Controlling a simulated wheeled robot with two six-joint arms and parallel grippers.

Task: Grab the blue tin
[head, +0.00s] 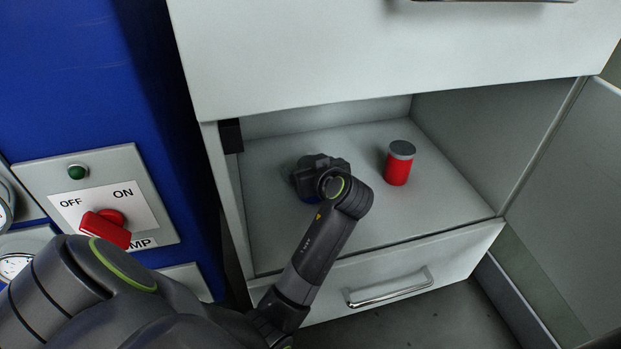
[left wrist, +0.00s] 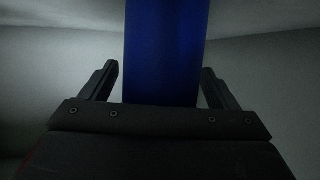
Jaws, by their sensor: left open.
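The blue tin (left wrist: 161,50) stands between the two open fingers of my left gripper (left wrist: 159,72) in the left wrist view. A gap shows between the tin and each finger, and its lower part is hidden by the gripper body. In the head view my left gripper (head: 308,178) is inside the open compartment, over the tin's place. Only a sliver of dark blue shows beneath it there; the arm and gripper hide the rest. My right gripper is not in view.
A red tin with a grey lid (head: 397,166) stands right of my gripper on the compartment floor (head: 440,205). A drawer with a handle (head: 390,288) is below, an open door (head: 575,190) at right. A blue panel with a red switch (head: 107,228) is at left.

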